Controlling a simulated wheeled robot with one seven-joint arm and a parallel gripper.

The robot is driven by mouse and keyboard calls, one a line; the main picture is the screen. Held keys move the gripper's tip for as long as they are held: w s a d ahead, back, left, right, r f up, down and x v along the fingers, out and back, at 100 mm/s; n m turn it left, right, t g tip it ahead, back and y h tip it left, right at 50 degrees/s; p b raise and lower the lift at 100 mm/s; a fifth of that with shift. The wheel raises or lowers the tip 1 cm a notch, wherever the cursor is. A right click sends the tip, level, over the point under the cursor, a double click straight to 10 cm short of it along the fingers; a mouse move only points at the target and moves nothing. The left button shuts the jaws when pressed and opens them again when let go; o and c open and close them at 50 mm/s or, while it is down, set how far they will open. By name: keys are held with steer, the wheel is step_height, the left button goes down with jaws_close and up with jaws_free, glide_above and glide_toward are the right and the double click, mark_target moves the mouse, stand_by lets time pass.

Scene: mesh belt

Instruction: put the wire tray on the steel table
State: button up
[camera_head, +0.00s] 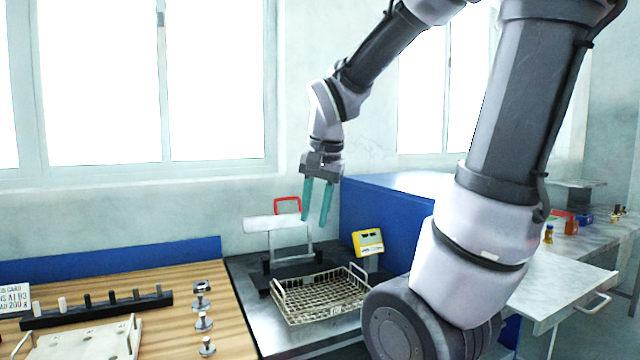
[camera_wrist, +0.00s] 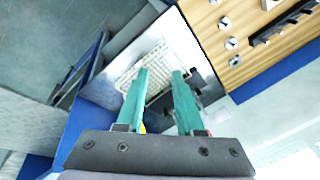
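The wire tray (camera_head: 312,310) is a shallow beige mesh basket with raised loop handles at its ends. It sits level on a grey metal-topped surface (camera_head: 245,290) in the head view. My gripper (camera_head: 314,222) is above and slightly behind the tray, pointing down, with its two teal fingers apart and nothing between them. In the wrist view the tray (camera_wrist: 158,58) lies beyond the open fingertips (camera_wrist: 161,71), which partly cover it. A pale steel table (camera_head: 560,285) stands at the right of the head view, partly hidden by my arm.
A stand with a red handle (camera_head: 287,204) and a yellow device (camera_head: 368,242) are close behind the tray. A blue panel (camera_head: 385,205) rises between the tray and the steel table. A wooden bench (camera_head: 180,270) with metal parts is at left. The steel table's near part looks clear.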

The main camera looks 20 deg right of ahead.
steer(key=s+a+r+n+t+y, duration=0.1)
steer(key=s+r+n+t, duration=0.3)
steer(key=s+r, duration=0.2)
steer(key=shift+a+r, duration=0.2)
steer(key=shift+r, duration=0.2)
steer(key=shift+w, duration=0.1)
